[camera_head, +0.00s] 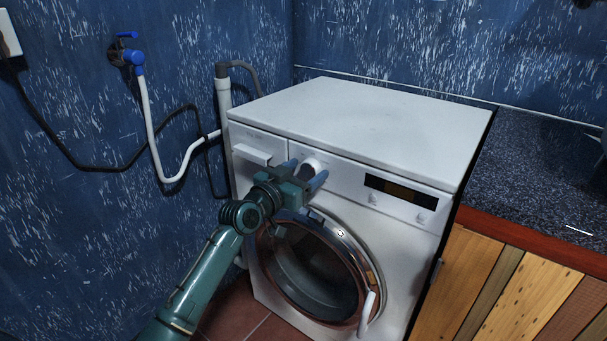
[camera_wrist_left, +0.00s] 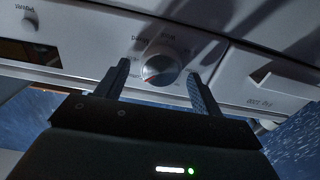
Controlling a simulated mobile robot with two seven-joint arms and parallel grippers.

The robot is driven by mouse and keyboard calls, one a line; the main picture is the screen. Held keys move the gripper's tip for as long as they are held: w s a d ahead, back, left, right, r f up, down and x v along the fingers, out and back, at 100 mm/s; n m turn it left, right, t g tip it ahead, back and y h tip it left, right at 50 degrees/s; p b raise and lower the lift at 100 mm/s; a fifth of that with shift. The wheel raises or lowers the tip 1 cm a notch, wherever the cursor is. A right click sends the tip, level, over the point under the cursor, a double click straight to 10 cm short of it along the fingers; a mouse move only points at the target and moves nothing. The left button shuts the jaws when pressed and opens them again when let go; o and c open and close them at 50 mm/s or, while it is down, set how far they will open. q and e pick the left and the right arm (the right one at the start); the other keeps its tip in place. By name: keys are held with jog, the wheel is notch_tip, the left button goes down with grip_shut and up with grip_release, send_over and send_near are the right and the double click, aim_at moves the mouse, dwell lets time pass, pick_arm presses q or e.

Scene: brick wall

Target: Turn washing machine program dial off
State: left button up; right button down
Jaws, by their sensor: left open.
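A white washing machine (camera_head: 340,118) stands against the blue wall. Its round program dial (camera_head: 312,165) is on the front panel, between the detergent drawer (camera_head: 254,155) and the dark display (camera_head: 400,191). My left gripper (camera_head: 307,175) is in front of the panel, open, with one finger on each side of the dial. In the left wrist view the silver dial (camera_wrist_left: 161,69) shows between the two spread fingertips (camera_wrist_left: 158,76). I cannot tell whether the fingers touch it. My right gripper is not in view.
The round glass door (camera_head: 315,265) is below my left gripper, with a white handle (camera_head: 367,312) at its lower right. A speckled counter (camera_head: 550,175) over wooden fronts adjoins on the right. A blue tap (camera_head: 133,57) with a hose (camera_head: 155,130) is on the left wall.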

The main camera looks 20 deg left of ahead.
pick_arm(q)
jog(key=c, duration=1)
jog(key=shift+n+p, duration=0.3)
jog(key=shift+n, duration=0.1)
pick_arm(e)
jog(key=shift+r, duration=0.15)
pick_arm(q)
jog(key=shift+n+p, duration=0.45)
jog(key=shift+n, duration=0.15)
jog(key=n+p, duration=0.1)
jog(key=n, duration=0.2)
jog(key=shift+a, duration=0.1)
jog(key=shift+f+n+p, duration=0.1)
jog(key=shift+n+p, duration=0.55)
jog(key=shift+n, duration=1.35)
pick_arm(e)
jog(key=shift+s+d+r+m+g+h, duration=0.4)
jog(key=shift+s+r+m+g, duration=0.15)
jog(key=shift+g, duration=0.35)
pick_arm(q)
jog(key=o, duration=1)
